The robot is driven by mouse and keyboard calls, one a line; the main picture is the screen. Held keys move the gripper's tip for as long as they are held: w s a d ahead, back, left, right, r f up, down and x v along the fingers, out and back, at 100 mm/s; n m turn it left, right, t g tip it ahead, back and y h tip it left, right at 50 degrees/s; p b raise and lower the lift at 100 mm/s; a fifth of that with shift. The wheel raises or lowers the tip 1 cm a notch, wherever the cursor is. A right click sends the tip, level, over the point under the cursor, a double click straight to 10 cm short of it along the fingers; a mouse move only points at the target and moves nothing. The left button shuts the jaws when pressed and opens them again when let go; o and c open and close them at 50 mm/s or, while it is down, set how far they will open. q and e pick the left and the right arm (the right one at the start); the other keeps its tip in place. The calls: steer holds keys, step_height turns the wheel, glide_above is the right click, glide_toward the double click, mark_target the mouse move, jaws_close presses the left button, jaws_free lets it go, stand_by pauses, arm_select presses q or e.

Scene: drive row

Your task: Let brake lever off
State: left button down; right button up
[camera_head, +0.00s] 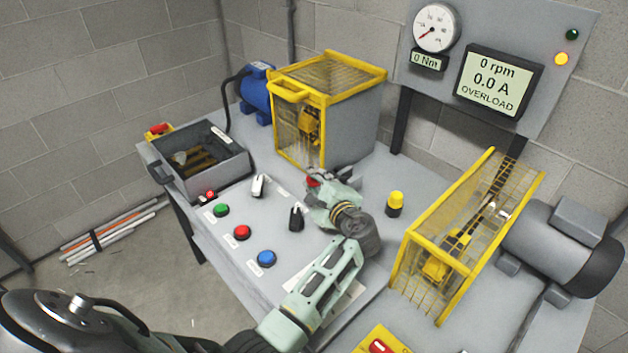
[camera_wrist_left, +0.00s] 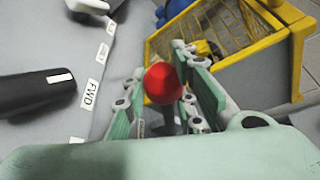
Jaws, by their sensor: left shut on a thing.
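The brake lever (camera_wrist_left: 162,84) has a red ball knob, seen between the green fingers of my left gripper (camera_wrist_left: 160,98) in the left wrist view. The fingers are shut on the lever, around its knob and upper stem. In the head view my left gripper (camera_head: 318,186) reaches over the panel from below, in front of the yellow-framed guard. Only a bit of the lever's red knob (camera_head: 312,181) shows there. The lever's base is hidden by the gripper. The display (camera_head: 492,83) reads 0 rpm, 0.0 A and OVERLOAD. My right gripper is not in view.
A black selector knob (camera_head: 296,217) and a white one (camera_head: 260,186) stand left of my gripper. Green, red and blue buttons line the front. A yellow beacon (camera_head: 395,203) and a caged shaft (camera_head: 450,240) stand to the right. An amber lamp (camera_head: 561,59) is lit.

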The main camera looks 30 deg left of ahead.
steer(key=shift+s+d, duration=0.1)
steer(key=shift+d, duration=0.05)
arm_select(q)
steer(key=shift+w+r, duration=0.1)
steer(key=shift+r, duration=0.15)
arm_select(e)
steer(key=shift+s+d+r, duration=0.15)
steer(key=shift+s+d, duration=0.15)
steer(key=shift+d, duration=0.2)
